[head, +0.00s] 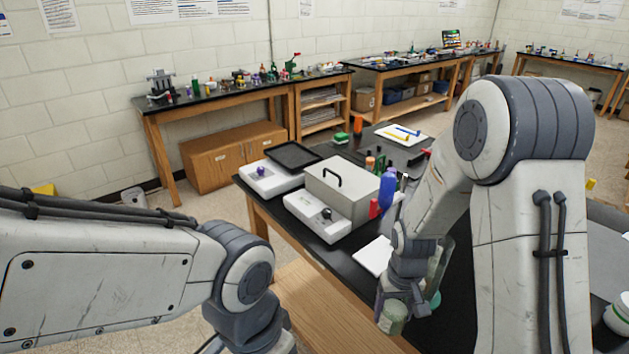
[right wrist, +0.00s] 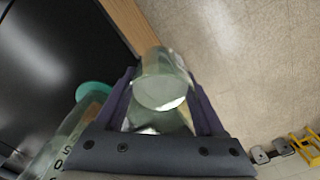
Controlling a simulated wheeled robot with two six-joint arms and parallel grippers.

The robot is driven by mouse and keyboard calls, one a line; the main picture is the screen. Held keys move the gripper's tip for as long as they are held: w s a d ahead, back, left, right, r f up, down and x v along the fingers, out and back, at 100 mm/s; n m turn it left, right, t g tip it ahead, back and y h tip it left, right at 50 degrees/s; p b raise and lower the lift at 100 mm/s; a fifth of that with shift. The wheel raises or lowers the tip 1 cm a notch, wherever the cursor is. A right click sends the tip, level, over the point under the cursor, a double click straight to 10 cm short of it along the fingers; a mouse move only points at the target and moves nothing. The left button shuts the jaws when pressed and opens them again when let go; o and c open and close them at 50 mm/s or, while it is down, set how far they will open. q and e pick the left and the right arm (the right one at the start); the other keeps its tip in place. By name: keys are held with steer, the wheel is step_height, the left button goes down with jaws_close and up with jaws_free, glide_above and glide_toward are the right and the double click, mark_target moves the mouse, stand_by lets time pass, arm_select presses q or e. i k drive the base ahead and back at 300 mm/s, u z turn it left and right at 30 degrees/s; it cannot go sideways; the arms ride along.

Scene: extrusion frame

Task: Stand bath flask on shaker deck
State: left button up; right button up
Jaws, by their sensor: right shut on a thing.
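My right gripper (head: 393,300) is shut on a pale green clear glass flask (head: 392,319), held near the front edge of the black bench. In the right wrist view, the flask (right wrist: 160,82) sits between the two purple-grey fingers (right wrist: 164,108), with its round end pointing away from the palm. The shaker is a white unit (head: 268,180) with a black, rimmed, empty deck (head: 293,155), at the far left corner of the bench. My left arm comes in at the lower left, but its gripper is out of the picture.
A grey lidded box with a black handle (head: 345,192) stands on the bench between shaker and right gripper. A blue bottle (head: 387,190) and a white pad (head: 374,256) are nearby. A graduated glass vessel with a teal ring (right wrist: 62,140) stands beside the right gripper.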

mark_target(293, 156)
steer(key=u, duration=0.5)
steer(key=k, duration=0.6)
steer(key=u, duration=0.9)
steer(key=i, duration=0.7)
steer(key=u, duration=0.45)
steer(key=i, duration=2.35)
steer(key=z, duration=1.25)
steer(key=i, duration=0.6)
steer(key=z, duration=0.7)
